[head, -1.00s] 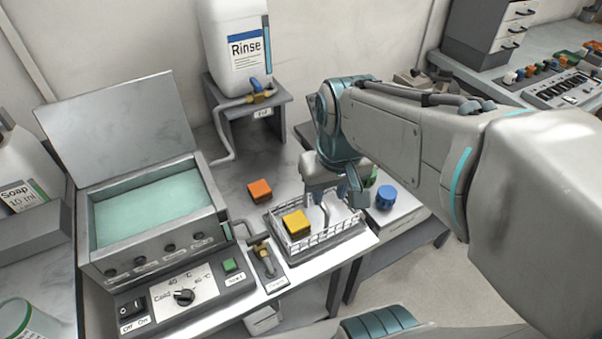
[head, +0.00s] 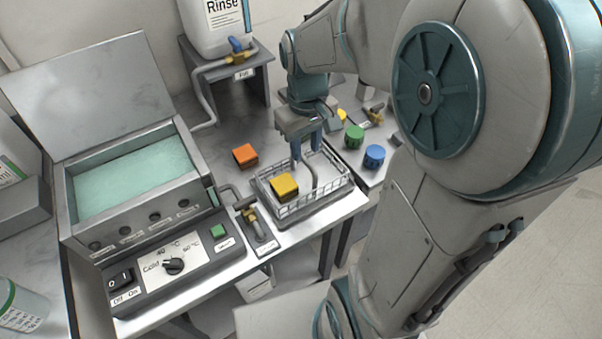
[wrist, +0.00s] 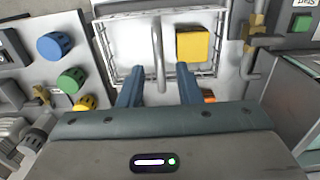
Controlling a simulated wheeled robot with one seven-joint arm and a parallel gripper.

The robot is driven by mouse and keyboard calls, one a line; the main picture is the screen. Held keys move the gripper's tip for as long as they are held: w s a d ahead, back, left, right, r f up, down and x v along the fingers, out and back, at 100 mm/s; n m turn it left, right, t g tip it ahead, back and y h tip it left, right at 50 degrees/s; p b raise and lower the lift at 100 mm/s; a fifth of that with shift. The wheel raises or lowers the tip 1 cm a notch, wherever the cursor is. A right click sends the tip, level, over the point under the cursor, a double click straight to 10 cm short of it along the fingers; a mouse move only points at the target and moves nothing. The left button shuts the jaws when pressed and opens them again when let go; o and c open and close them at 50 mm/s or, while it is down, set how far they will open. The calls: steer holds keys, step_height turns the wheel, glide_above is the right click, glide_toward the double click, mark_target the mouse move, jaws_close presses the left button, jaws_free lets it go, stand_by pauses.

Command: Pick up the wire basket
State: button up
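The wire basket (head: 318,201) sits on the metal bench beside the washer, with a curved grey handle (head: 311,172) arching over it. A yellow block (head: 285,185) is in its left part. My gripper (head: 307,160) points down over the back of the basket, its blue fingers apart and empty. In the wrist view, the fingers of my gripper (wrist: 158,70) lie on either side of the handle (wrist: 158,55), with the basket (wrist: 101,42) beyond them and the yellow block (wrist: 194,44) to the right. I cannot tell whether the fingertips are down at handle height.
An orange block (head: 245,155) lies left of the basket. The open bath (head: 135,180) and a tap (head: 252,222) stand further left. Green (head: 355,137) and blue (head: 374,156) knobs are on the right. The rinse stand (head: 228,75) is behind.

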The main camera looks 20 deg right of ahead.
mark_target(304, 157)
steer(key=shift+w+f, duration=0.2)
steer(key=shift+f, duration=1.15)
steer(key=shift+w+f, duration=0.2)
steer(key=shift+f, duration=1.15)
jaws_close()
